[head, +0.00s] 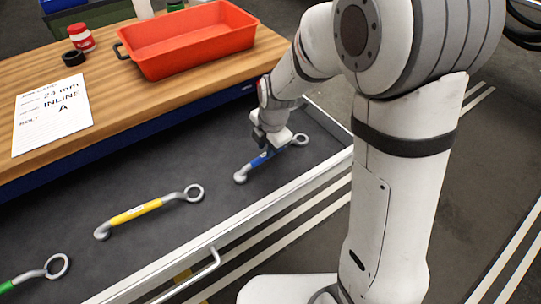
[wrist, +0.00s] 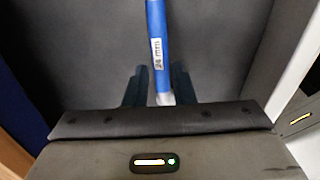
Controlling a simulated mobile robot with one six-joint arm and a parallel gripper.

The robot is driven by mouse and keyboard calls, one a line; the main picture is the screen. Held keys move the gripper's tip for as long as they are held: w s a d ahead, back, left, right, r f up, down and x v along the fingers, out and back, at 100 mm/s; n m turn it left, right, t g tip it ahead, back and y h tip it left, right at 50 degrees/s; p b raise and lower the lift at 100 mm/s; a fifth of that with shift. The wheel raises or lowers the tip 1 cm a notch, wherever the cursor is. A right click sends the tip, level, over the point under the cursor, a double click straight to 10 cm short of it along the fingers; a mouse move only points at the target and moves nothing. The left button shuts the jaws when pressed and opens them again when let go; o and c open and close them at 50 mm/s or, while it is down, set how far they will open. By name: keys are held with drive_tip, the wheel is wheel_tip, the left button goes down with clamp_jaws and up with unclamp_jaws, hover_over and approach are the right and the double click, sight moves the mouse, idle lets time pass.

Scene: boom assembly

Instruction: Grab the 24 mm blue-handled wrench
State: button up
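My gripper (wrist: 158,88) is open, with a dark finger on each side of the handle and a gap showing on both sides. In the head view my gripper (head: 268,142) is right over the wrench, and its fingertips are partly hidden.
A yellow-handled wrench (head: 140,210) and a green-handled wrench (head: 30,276) lie further left in the drawer (head: 215,215). The drawer's front wall (head: 240,222) and handle are near.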

drive_tip(key=f, duration=0.3)
drive_tip(key=w+f, duration=0.1)
drive_tip(key=f, duration=0.1)
drive_tip(key=shift+a+f+p, duration=0.3)
drive_tip(key=shift+f+p, duration=0.05)
drive_tip(key=shift+p, duration=0.05)
clamp_jaws()
drive_tip(key=shift+w, duration=0.1)
